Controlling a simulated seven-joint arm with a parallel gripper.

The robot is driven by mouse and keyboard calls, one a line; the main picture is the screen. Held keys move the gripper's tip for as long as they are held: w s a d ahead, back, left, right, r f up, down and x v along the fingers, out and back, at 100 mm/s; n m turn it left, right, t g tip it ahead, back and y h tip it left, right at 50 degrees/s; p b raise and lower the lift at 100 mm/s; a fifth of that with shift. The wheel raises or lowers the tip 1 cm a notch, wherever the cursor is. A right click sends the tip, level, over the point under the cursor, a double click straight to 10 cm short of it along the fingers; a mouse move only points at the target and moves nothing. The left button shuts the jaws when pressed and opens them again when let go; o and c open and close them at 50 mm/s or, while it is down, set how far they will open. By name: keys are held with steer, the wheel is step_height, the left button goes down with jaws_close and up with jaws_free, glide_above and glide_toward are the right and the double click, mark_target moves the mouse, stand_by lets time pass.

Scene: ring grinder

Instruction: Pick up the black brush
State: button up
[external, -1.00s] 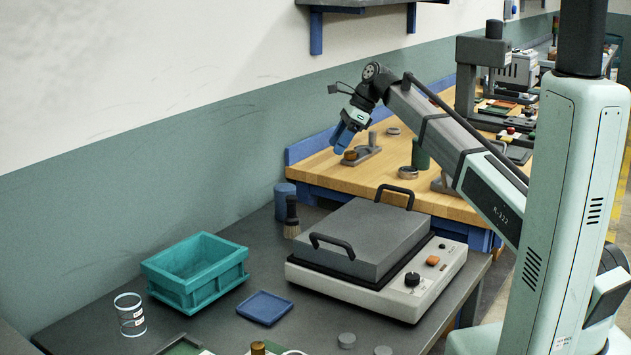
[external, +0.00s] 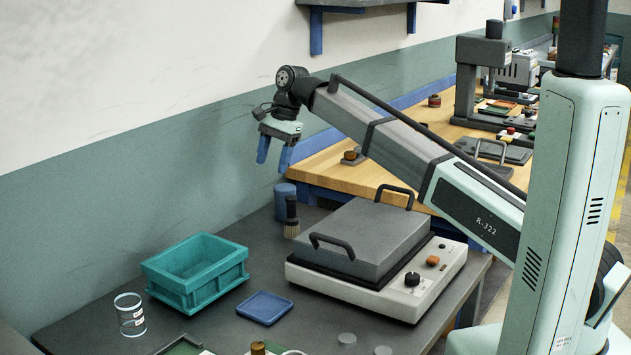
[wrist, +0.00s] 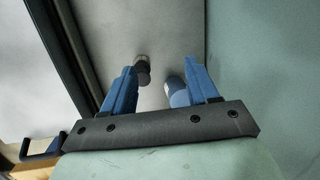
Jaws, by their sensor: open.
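The black brush (external: 291,211) stands upright on the dark bench, black handle up and pale bristles down, just left of the grey-lidded machine. My gripper (external: 272,167) is open and empty, pointing down above the brush and slightly left of it in the external view. In the wrist view, the brush (wrist: 142,68) shows beside the left blue finger, partly hidden by it.
A blue cylinder (external: 285,200) stands close behind the brush; it also shows by the right finger in the wrist view (wrist: 178,92). The grinder (external: 372,240) with black handles is to the right. A teal bin (external: 196,275) and blue tray (external: 265,308) are to the left and front.

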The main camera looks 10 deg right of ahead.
mark_target(292, 197)
steer(key=w+d+n+h, duration=0.1)
steer(key=d+n+h, duration=0.3)
steer(key=n, duration=2.3)
steer(key=shift+n+y, duration=0.4)
steer(key=shift+y, duration=0.1)
steer(key=f, duration=0.5)
steer(key=d+f, duration=0.1)
steer(key=f, duration=0.2)
steer(key=shift+w+a+f, duration=0.1)
steer(key=shift+f, duration=1.5)
steer(key=shift+a+f, duration=0.1)
steer(key=shift+f, duration=1.45)
